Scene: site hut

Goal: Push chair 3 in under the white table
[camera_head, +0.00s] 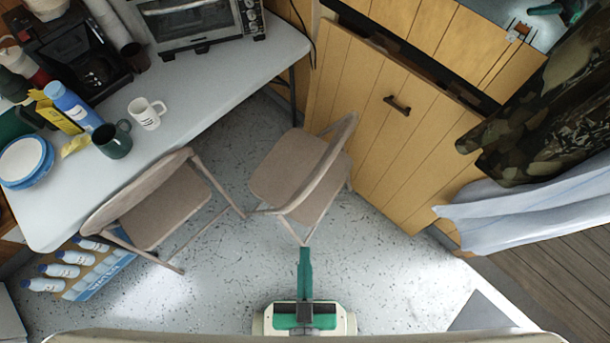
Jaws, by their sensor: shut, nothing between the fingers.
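Two beige folding chairs stand on the speckled floor; I see no number on either, so I cannot tell which is chair 3. The right chair (287,166) stands clear of the white table (215,85), its backrest on its right side and its seat towards the table. The left chair (166,214) stands at the table's long edge, its backrest along that edge. My gripper (305,252) is at the bottom middle, shut and empty, its green fingers pointing at the right chair. Their tips are close to that chair's nearest foot; I cannot tell whether they touch.
Mugs, plates, bottles, a coffee maker and a toaster oven (200,22) crowd the table. A pack of bottles (75,265) lies below the table's near end. Wooden cabinets (385,120) stand close behind the right chair. Open floor (390,275) lies right of my gripper.

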